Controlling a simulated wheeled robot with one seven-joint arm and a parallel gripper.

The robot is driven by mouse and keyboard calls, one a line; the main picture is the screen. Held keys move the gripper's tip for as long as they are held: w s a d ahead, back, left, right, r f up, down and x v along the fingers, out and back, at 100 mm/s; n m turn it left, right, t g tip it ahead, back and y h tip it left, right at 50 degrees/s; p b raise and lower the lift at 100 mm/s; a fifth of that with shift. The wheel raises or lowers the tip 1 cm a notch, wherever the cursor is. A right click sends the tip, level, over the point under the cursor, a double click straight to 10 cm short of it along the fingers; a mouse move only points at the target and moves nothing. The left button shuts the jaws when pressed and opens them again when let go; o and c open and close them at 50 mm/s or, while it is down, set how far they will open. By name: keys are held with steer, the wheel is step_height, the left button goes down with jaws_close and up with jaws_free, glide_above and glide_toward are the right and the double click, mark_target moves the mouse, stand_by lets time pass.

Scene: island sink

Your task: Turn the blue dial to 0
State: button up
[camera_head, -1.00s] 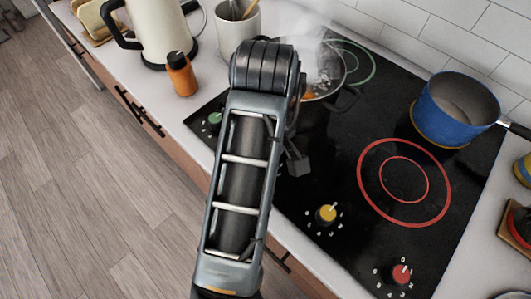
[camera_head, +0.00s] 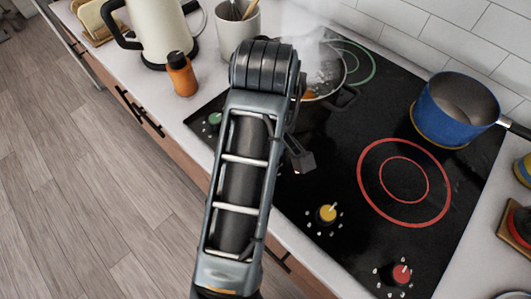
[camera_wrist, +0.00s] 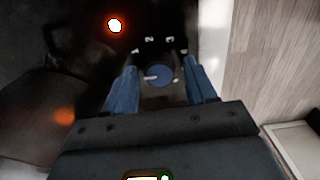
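The blue dial (camera_wrist: 159,75) shows in the wrist view as a small round knob with a white pointer, which points left in that picture. A gap seems to show on both sides, though contact is hard to judge. In the head view the blue dial is hidden behind my arm, and only a dark part of my gripper (camera_head: 300,158) shows beside it.
The black cooktop (camera_head: 340,180) also carries a green dial (camera_head: 215,118), a yellow dial (camera_head: 327,214) and a red dial (camera_head: 401,273). A steaming pot (camera_head: 322,85) stands close behind my arm. A blue pot (camera_head: 455,108) is at the right. An orange bottle (camera_head: 181,76) stands left.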

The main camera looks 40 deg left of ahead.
steer(key=shift+o, duration=0.3)
step_height(320, 180, up, 2)
steer(key=shift+a, duration=0.15)
steer(key=shift+r, duration=0.3)
steer(key=shift+d+r, duration=0.2)
steer(key=shift+r, duration=2.4)
